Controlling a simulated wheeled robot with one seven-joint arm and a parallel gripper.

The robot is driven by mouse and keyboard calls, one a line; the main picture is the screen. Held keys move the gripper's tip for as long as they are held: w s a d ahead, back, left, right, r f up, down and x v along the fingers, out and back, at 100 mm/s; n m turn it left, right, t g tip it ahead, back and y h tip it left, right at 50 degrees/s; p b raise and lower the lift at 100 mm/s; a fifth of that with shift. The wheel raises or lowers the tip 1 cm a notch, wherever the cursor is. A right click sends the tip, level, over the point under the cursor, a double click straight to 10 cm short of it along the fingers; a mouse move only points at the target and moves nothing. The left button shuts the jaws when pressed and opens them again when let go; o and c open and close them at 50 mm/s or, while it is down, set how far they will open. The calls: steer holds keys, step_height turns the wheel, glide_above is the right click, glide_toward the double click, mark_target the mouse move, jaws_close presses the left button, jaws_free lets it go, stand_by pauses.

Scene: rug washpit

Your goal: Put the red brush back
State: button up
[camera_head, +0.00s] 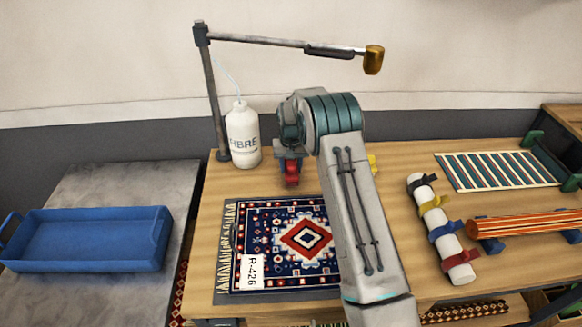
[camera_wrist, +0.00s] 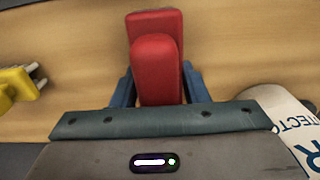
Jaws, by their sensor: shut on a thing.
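The red brush (camera_wrist: 156,65) is held between the blue fingers of my gripper (camera_wrist: 157,92) in the wrist view. Its red body fills the gap between them, and bare wood shows around it. In the head view the red brush (camera_head: 291,172) shows below my gripper (camera_head: 290,160), just behind the back edge of the patterned rug. My arm hides part of the table behind and to the right of it. I cannot tell whether the brush touches the table.
A white bottle (camera_head: 243,135) stands left of my gripper, beside a lamp post (camera_head: 213,95). A yellow object (camera_wrist: 17,84) lies on the other side. The patterned rug (camera_head: 285,240) lies in front. A blue tray (camera_head: 88,240) is at left; a strapped white roll (camera_head: 440,228) is at right.

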steer(key=shift+f, duration=0.85)
steer(key=o, duration=1.1)
step_height(320, 180, up, 12)
steer(key=b, duration=0.3)
steer(key=shift+r, duration=0.15)
